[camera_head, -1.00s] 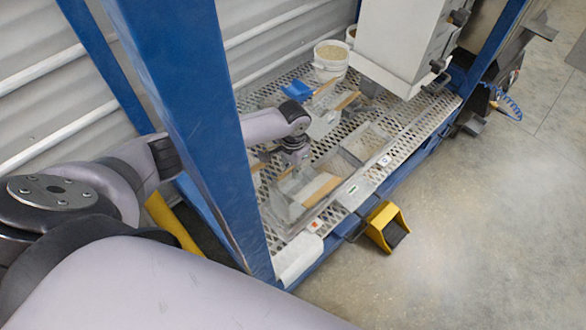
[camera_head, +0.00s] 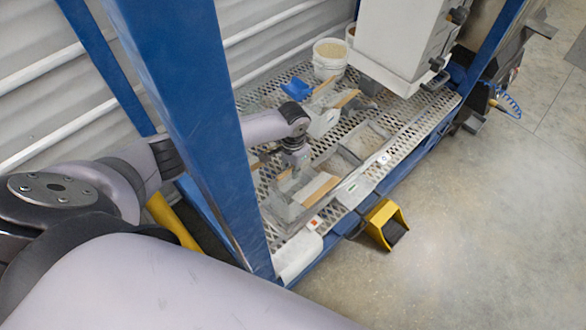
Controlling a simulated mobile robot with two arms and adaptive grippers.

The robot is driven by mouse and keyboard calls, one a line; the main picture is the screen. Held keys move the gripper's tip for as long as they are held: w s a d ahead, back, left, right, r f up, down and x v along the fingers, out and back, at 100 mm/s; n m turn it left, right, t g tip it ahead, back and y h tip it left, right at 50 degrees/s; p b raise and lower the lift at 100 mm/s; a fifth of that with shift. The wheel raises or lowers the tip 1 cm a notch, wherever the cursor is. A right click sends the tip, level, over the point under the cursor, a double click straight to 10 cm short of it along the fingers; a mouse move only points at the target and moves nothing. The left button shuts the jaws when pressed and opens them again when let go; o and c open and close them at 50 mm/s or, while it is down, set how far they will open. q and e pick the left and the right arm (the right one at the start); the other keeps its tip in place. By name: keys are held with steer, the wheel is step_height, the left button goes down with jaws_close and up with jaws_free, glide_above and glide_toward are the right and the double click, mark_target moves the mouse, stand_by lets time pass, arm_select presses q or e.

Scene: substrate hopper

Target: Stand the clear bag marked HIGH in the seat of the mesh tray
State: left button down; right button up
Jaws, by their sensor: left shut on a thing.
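My left gripper (camera_head: 298,168) points down over the perforated metal deck and is shut on a pale, see-through thing, most likely the clear bag (camera_head: 290,186). Any HIGH marking on it is too small to read. Just below and in front of the gripper is a grey, open tray (camera_head: 283,212) with a tan strip (camera_head: 321,188) at its right side. I cannot tell whether this is the mesh tray, nor whether the bag touches it. The gripper hides part of both. My right gripper is not in view.
A shallow bin (camera_head: 372,136) lies right of the gripper. A white bucket (camera_head: 330,58) and blue scoop (camera_head: 297,88) stand behind. A blue post (camera_head: 190,110) rises in front of my left arm. A yellow pedal (camera_head: 386,222) sits on the floor, which is clear at right.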

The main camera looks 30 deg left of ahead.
arm_select(q)
steer(key=shift+f, duration=0.15)
steer(key=c, duration=1.7)
jaws_free()
step_height(320, 180, up, 12)
steer(key=shift+r, duration=0.1)
